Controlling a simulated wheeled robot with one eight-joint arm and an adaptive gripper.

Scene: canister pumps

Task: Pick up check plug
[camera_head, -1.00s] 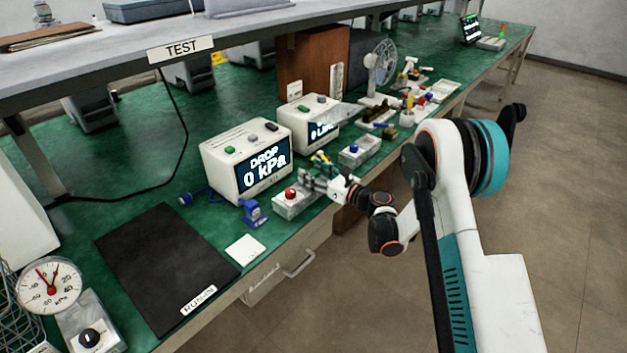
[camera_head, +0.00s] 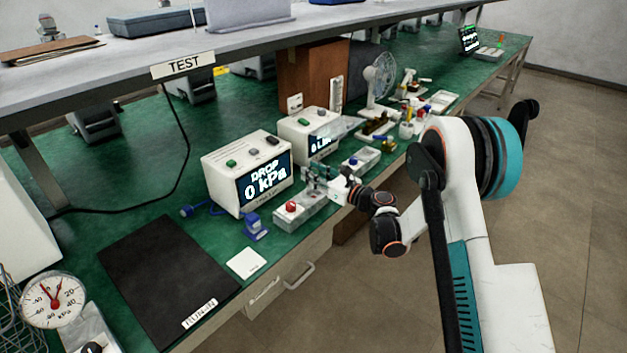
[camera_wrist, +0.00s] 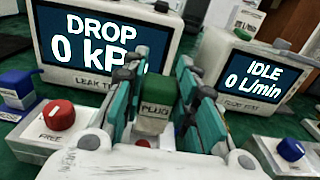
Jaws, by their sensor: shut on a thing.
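The check plug (camera_wrist: 156,92) has a green cap and a pale body marked PLUG. In the wrist view it stands roughly upright between the finger pads of my gripper (camera_wrist: 155,110), which is shut on it. In the head view my gripper (camera_head: 318,178) is just in front of the leak tester, above the strip of bench by the red-knob block. The plug is too small and covered by the fingers to make out there. Its lower end is hidden in the wrist view.
The leak tester (camera_head: 247,172) reads DROP 0 kPa; the flow tester (camera_wrist: 245,75) reads IDLE 0 L/min. A red-knob block (camera_head: 291,208) and a blue-knob block (camera_head: 354,162) flank my gripper. A black mat (camera_head: 165,270) and white card (camera_head: 246,263) lie left, toward the front edge.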

